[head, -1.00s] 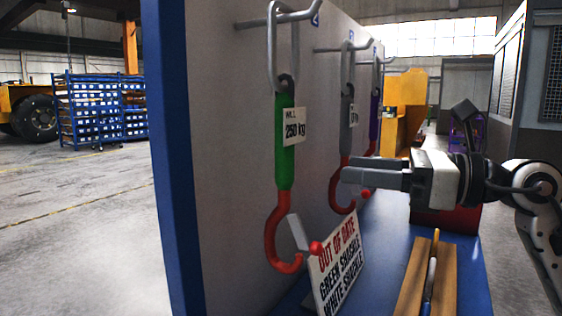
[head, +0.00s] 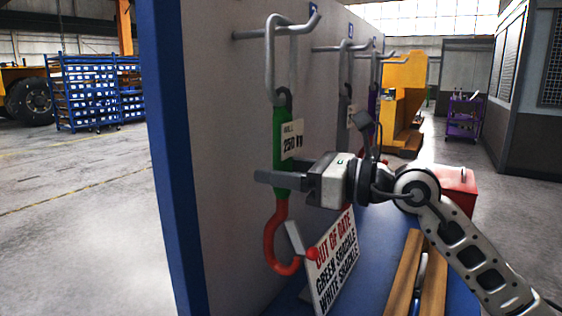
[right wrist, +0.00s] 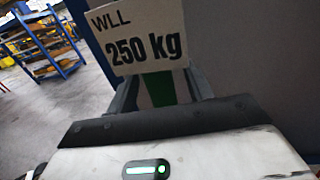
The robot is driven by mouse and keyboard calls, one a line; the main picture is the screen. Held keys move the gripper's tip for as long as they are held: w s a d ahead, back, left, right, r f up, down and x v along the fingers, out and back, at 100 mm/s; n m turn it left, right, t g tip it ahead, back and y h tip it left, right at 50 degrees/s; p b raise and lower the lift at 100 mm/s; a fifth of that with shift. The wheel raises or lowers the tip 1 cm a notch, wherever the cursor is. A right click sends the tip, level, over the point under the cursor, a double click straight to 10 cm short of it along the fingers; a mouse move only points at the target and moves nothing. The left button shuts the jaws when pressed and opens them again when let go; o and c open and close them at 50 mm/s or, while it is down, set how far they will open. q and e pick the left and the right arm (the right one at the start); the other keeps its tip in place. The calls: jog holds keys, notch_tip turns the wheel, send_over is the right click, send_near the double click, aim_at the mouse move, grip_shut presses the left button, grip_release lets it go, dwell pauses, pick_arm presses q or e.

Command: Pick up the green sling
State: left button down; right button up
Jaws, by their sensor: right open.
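The green sling (head: 281,130) hangs upright by a grey metal link from a wall hook; it has a red hook (head: 269,245) at its lower end and a white tag reading "WLL 250 kg" (head: 292,139). My right gripper (head: 272,178) is at the lower part of the green strap, below the tag, and its near finger crosses in front of it. In the right wrist view the green strap (right wrist: 159,88) shows between the open fingers, partly covered by the tag (right wrist: 138,42). My left gripper is not in view.
Other slings, one grey (head: 344,103) and one purple, hang farther along the panel (head: 215,150). A sign (head: 333,262) reading "OUT OF DATE, GREEN SHACKLE, WHITE SHACKLE" leans below the sling. A wooden piece (head: 404,275) and a red box (head: 458,185) are on the blue bench.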

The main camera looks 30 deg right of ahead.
jog(key=shift+w, duration=0.1)
grip_shut()
jog(key=shift+r, duration=0.15)
